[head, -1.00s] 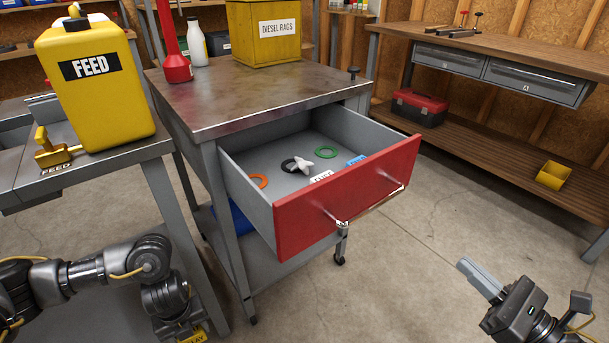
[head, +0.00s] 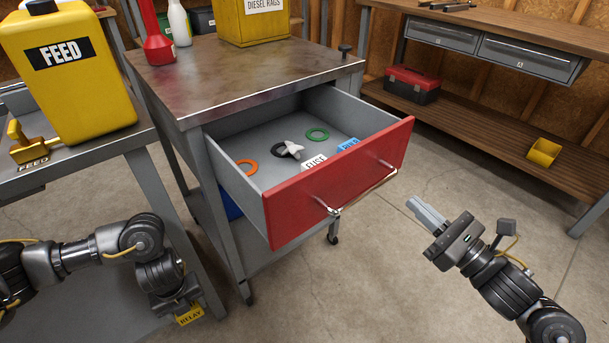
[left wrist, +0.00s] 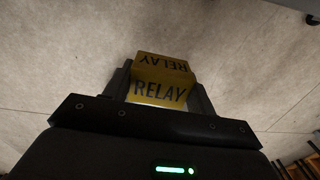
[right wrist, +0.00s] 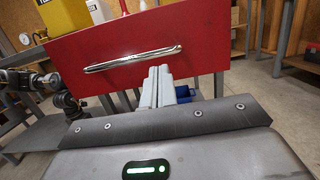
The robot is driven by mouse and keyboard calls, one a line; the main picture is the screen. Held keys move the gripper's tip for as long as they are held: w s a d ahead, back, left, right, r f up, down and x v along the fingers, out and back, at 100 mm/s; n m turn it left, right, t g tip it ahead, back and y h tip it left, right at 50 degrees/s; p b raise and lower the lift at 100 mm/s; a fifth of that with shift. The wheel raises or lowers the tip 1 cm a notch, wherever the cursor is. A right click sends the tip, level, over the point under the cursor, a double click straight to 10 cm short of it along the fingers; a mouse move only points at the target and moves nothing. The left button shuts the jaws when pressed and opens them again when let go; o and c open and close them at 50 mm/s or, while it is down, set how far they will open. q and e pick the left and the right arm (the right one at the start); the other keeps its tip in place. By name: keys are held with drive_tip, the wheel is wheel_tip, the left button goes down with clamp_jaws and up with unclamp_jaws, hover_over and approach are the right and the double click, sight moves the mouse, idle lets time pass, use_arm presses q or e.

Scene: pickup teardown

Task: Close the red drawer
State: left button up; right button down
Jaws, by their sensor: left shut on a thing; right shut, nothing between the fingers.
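The red drawer (head: 345,185) of the metal cart (head: 240,80) is pulled out, its front facing me with a chrome bar handle (head: 365,193). Inside lie an orange ring (head: 247,168), a green ring (head: 317,134), a black ring with a white piece (head: 290,149), and white FUSE and blue labelled pieces. My right gripper (head: 425,212) is shut and empty, to the right of the drawer front and apart from it. In the right wrist view its fingertips (right wrist: 159,75) point at the red front below the handle (right wrist: 133,59). My left gripper (left wrist: 158,85) is shut on a yellow RELAY box (left wrist: 160,88), low at left.
A side table with a yellow FEED jug (head: 70,75) stands left of the cart. A red funnel (head: 158,40), a white bottle (head: 180,25) and a yellow DIESEL RAGS bin (head: 250,25) stand on the cart top. A wooden workbench (head: 480,30) is at back right. Floor right of the drawer is clear.

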drive_tip(key=x, duration=0.5)
drive_tip(key=shift+w, duration=0.1)
idle(0.3)
